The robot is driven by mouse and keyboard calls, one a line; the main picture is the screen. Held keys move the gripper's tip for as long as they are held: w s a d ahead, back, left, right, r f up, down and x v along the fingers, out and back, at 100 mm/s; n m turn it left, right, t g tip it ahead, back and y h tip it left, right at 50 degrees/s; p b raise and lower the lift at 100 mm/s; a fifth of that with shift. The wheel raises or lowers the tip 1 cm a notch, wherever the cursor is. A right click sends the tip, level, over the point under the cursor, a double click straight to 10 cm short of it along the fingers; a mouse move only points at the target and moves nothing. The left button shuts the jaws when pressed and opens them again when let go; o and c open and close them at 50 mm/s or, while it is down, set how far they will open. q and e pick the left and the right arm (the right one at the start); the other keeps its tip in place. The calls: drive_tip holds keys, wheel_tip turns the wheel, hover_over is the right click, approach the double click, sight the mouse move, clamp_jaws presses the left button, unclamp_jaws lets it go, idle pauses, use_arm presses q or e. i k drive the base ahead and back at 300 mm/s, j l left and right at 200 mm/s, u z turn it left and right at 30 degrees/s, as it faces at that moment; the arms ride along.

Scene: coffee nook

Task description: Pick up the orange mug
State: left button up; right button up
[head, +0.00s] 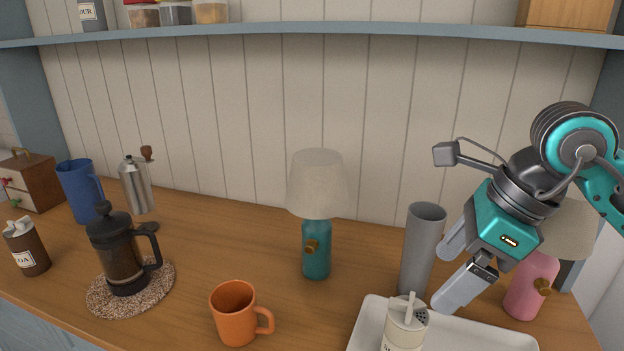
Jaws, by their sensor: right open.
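The orange mug (233,316) stands upright on the wooden counter near its front edge, with its handle pointing right. My right gripper (441,279) is open and empty. It hangs at the right, above the white tray and close to the grey cylinder, well to the right of the mug. My left gripper is not in view.
A French press (118,257) on a speckled mat (101,297) stands left of the mug. A teal lamp (316,248), grey cylinder (421,250), white tray (468,336) with a shaker (404,328), and pink lamp (531,285) stand to its right. A shelf (300,29) runs above.

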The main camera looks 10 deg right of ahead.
sight(235, 309)
drive_tip(key=k, duration=1)
